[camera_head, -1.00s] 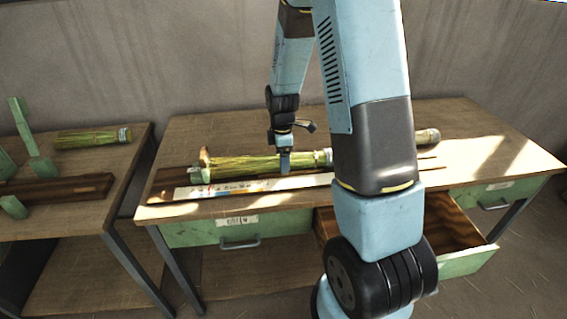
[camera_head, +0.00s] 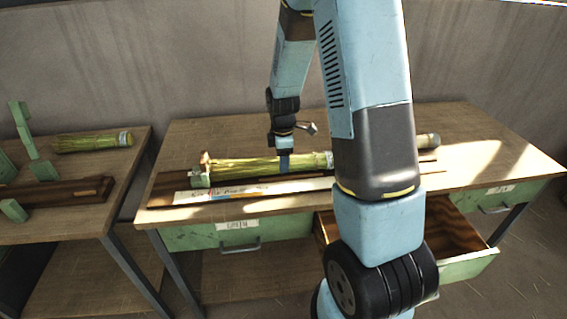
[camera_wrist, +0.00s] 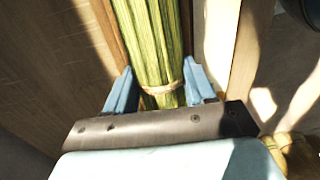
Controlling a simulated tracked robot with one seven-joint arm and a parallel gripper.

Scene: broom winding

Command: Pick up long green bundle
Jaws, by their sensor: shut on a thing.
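The long green bundle (camera_head: 245,166) lies lengthwise on the middle workbench, along a wooden fixture near its front. A pale band wraps it near its right end, and a small green block stands at its left end. My gripper (camera_head: 284,165) points down at the bundle near its right part. In the wrist view the bundle (camera_wrist: 152,40) runs up between the two blue fingers of my gripper (camera_wrist: 162,92), with a tie band near them. The fingers are shut on the bundle. Its far end is cut off in the wrist view.
Another green bundle (camera_head: 92,142) lies on the left table beside green brackets (camera_head: 35,150). A pale printed strip (camera_head: 230,192) lies along the front of the workbench. An open drawer (camera_head: 455,235) juts out at the right.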

